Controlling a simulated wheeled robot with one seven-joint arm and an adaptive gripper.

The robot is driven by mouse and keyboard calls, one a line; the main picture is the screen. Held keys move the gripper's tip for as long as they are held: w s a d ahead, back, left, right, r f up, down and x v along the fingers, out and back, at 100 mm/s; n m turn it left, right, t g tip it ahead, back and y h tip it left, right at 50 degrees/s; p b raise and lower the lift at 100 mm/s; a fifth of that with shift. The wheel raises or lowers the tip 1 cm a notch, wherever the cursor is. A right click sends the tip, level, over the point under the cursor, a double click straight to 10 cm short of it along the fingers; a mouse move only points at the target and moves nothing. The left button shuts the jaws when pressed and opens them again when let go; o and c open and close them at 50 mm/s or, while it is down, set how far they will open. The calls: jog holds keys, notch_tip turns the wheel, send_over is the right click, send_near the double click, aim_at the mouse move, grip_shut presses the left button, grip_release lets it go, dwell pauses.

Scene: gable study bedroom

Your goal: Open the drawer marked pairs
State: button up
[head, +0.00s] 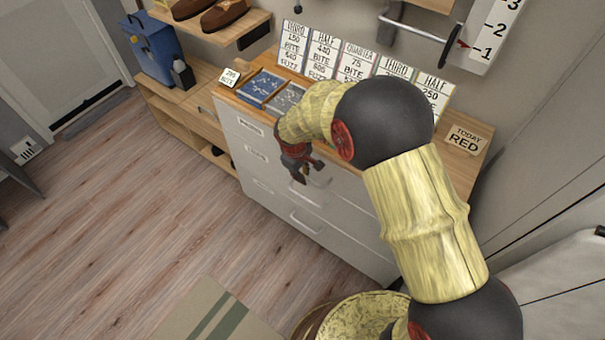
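A white drawer cabinet (345,240) with a wooden top stands at the centre. Its front carries small labels on the left: an upper one (251,127), a middle one (256,154) and a lower one (264,185). They are too small to read, so I cannot tell which says pairs. Pull handles show at a middle drawer (320,182) and a lower drawer (307,222). The drawers in view look closed. My gripper (308,174) points down in front of the upper cabinet front, close to the middle handle. Contact and finger opening are unclear. My arm hides the cabinet's upper right.
A low wooden shelf (190,108) adjoins on the left. The wooden floor at left is clear.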

grip_shut()
jog(key=shift+s, duration=0.1)
dwell(0.6)
